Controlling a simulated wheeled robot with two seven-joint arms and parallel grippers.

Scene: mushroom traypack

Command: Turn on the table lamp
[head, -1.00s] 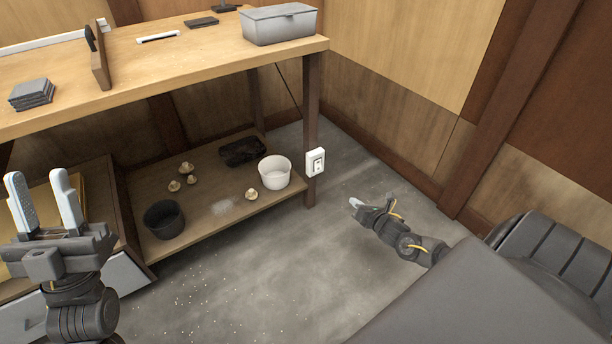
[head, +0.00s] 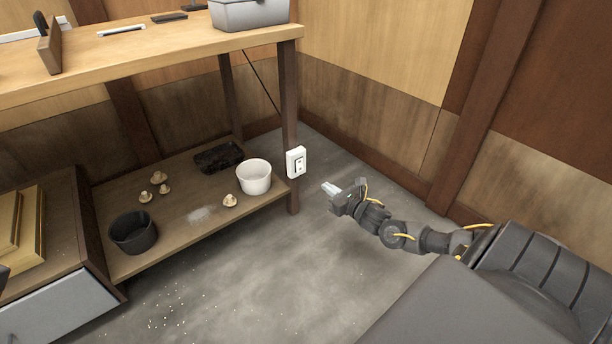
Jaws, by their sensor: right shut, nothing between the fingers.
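A white switch box (head: 296,161) with a dark-framed rocker is on the table's front right leg (head: 289,110). My right gripper (head: 330,189) is shut and empty, a short way right of the switch box and a little lower, its pale fingertips pointing left toward it. There is a visible gap between them. The lamp itself cannot be made out; only a dark base-like piece (head: 194,7) shows at the top edge on the tabletop. My left gripper is out of view.
The wooden table (head: 130,62) carries a grey lidded box (head: 250,14). Its lower shelf (head: 180,232) holds a white bowl (head: 254,177), a dark pot (head: 133,232), a black tray (head: 218,157) and several mushrooms. Floor around my right gripper is clear.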

